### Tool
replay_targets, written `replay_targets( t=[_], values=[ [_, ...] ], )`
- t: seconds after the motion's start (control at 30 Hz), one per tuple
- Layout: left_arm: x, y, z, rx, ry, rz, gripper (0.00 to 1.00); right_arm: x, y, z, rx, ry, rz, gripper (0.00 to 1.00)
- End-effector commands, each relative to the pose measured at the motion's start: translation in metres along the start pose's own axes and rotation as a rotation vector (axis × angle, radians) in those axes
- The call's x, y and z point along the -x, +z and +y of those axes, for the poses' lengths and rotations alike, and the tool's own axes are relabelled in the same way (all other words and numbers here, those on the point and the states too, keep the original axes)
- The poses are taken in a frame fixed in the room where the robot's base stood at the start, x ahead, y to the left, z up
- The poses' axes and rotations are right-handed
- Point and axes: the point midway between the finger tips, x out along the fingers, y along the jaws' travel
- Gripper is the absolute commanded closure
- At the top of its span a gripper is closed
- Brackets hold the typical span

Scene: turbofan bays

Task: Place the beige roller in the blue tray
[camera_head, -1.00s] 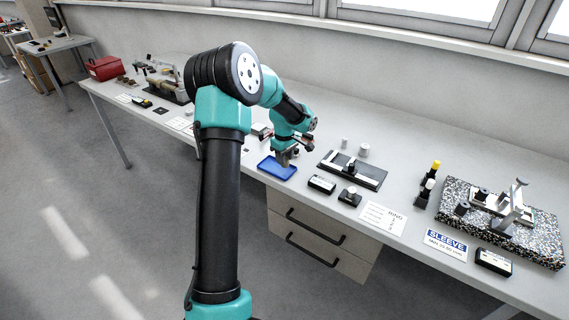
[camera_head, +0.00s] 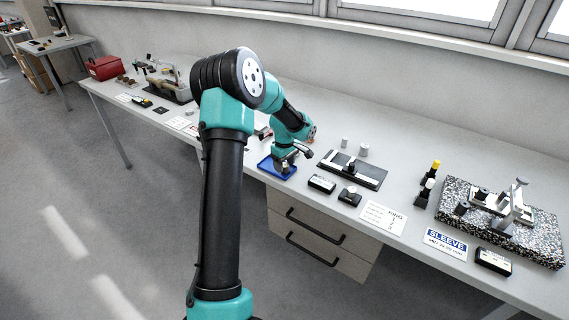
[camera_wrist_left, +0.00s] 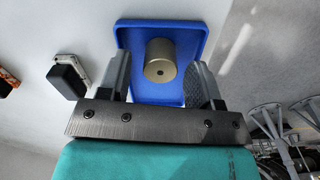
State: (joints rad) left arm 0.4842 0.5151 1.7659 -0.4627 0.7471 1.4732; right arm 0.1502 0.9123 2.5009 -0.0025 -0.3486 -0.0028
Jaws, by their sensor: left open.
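The blue tray (camera_head: 264,165) lies near the front edge of the bench, left of the black fixture plate. It also shows in the left wrist view (camera_wrist_left: 197,32). The beige roller (camera_wrist_left: 159,58) shows end-on inside the tray's outline, between my left fingers, with a gap on each side. Whether it touches the tray floor is hard to tell. My left gripper (camera_head: 284,164) is over the tray, pointing down; it shows open in the left wrist view (camera_wrist_left: 163,72). I cannot make out the roller in the head view. My right gripper is not in view.
Right of the tray are a black fixture plate (camera_head: 372,178), two small grey cylinders (camera_head: 364,150), a black label block (camera_head: 322,184) and a speckled slab (camera_head: 540,240). A red box (camera_head: 105,68) is far left.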

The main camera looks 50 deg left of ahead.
Motion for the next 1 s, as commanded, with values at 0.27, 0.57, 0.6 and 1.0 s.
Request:
replay_targets(
  t=[0.27, 0.57, 0.6, 1.0],
  values=[
    [0.004, 0.000, 0.000, 0.000, 0.001, 0.000, 0.41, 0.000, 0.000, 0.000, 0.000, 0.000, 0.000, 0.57],
    [0.045, 0.000, 0.001, 0.000, 0.004, 0.002, 0.41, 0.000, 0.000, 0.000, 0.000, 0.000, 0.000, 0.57],
    [0.052, 0.000, 0.001, 0.000, 0.004, 0.002, 0.41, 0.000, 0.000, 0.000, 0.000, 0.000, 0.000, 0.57],
    [0.116, 0.000, 0.000, 0.000, 0.002, 0.000, 0.41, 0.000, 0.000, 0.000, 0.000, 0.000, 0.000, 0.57]
  ],
)
